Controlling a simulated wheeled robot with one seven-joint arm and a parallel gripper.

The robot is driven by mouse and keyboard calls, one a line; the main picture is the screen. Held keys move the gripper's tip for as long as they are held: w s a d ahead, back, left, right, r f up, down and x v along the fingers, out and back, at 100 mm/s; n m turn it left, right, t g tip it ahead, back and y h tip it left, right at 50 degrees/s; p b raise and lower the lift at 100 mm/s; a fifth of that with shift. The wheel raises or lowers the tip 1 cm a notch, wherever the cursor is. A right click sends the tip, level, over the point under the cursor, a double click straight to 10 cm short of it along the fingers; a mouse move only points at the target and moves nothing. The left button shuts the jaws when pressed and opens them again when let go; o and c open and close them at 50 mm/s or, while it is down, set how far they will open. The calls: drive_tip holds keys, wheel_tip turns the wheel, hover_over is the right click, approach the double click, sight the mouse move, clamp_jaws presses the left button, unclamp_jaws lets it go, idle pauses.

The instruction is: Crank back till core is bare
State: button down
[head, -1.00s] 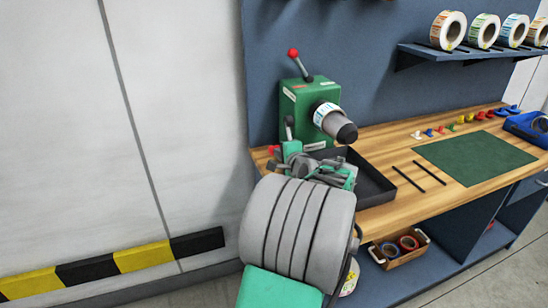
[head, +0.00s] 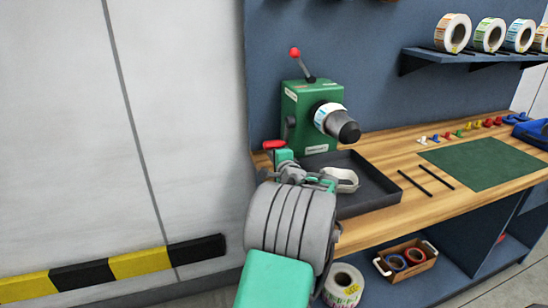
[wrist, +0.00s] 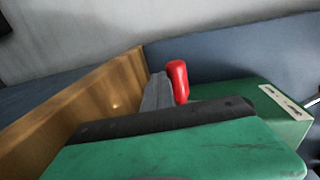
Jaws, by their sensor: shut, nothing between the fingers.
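The green rewinder box (head: 300,128) stands at the back left of the bench, with a dark-tipped spindle (head: 345,131) facing right. A white label roll with blue print (head: 328,112) sits around the spindle, so the core there is covered. The crank's red handle (head: 274,145) is at the box's left front; it also shows upright in the wrist view (wrist: 177,80). My gripper (head: 284,160) is shut and empty, just below and beside the red handle. I cannot tell whether they touch. My arm hides part of the bench.
A black tray (head: 375,198) in front of the rewinder holds a pale looped strip (head: 345,179). A red-knobbed lever (head: 297,57) rises from the box. Two dark rods, a green mat (head: 480,160) and small coloured pieces lie to the right. Label rolls stand on the shelf.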

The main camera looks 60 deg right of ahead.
sight(269, 148)
drive_tip(key=shift+w+d+r, duration=0.25)
drive_tip(key=shift+w+d, duration=0.6)
drive_tip(key=shift+w, duration=0.25)
drive_tip(key=shift+w+d+r, duration=0.15)
drive_tip(key=shift+w+d, duration=0.1)
idle(0.5)
